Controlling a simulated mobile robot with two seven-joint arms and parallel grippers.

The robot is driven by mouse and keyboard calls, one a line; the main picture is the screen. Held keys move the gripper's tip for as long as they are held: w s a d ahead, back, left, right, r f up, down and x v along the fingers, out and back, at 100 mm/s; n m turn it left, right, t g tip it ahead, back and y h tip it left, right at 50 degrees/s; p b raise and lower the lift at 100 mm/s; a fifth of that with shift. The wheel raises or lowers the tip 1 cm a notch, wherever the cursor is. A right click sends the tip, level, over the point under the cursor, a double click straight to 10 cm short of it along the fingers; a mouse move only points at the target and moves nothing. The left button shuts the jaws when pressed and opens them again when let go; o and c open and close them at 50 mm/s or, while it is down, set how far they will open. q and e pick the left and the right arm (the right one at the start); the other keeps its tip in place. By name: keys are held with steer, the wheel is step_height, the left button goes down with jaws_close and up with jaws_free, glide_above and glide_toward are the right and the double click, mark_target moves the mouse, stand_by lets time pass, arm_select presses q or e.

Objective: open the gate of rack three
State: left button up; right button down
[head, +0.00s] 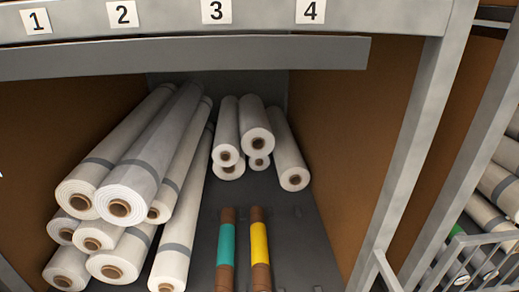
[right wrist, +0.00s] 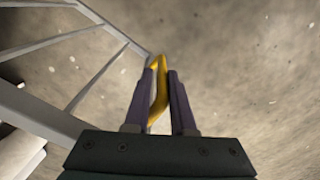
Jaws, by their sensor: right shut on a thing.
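My right gripper (right wrist: 161,76) shows in the right wrist view, its two dark fingers closed on a yellow handle (right wrist: 159,92). The handle is a bent bar running between the fingers. Pale grey gate bars (right wrist: 30,107) reach in from the left and meet near the handle. In the head view, a light grey barred gate (head: 458,243) shows at the lower right, partly cut off. I cannot tell from these frames which rack number it belongs to. Neither gripper shows in the head view.
A shelf bay holds several white rolls (head: 120,207), a teal-banded roll (head: 226,245) and a yellow-banded roll (head: 260,243). Number tags, including tag 3 (head: 216,11), line the top beam. A grey post (head: 412,150) stands right of the bay. Mottled floor (right wrist: 250,70) surrounds the gripper.

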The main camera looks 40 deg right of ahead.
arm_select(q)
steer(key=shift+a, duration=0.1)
arm_select(e)
steer(key=shift+a, duration=0.15)
steer(key=c, duration=1.2)
jaws_free()
steer(key=o, duration=0.4)
steer(key=shift+s+a, duration=0.15)
steer(key=shift+s, duration=0.05)
steer(key=shift+c, duration=0.2)
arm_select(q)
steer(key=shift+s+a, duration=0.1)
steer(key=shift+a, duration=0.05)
arm_select(e)
steer(key=shift+w, duration=0.1)
steer(key=shift+r, duration=0.15)
step_height(320, 180, up, 10)
steer(key=p, duration=0.8)
steer(key=shift+f+p, duration=0.2)
steer(key=shift+p, duration=0.1)
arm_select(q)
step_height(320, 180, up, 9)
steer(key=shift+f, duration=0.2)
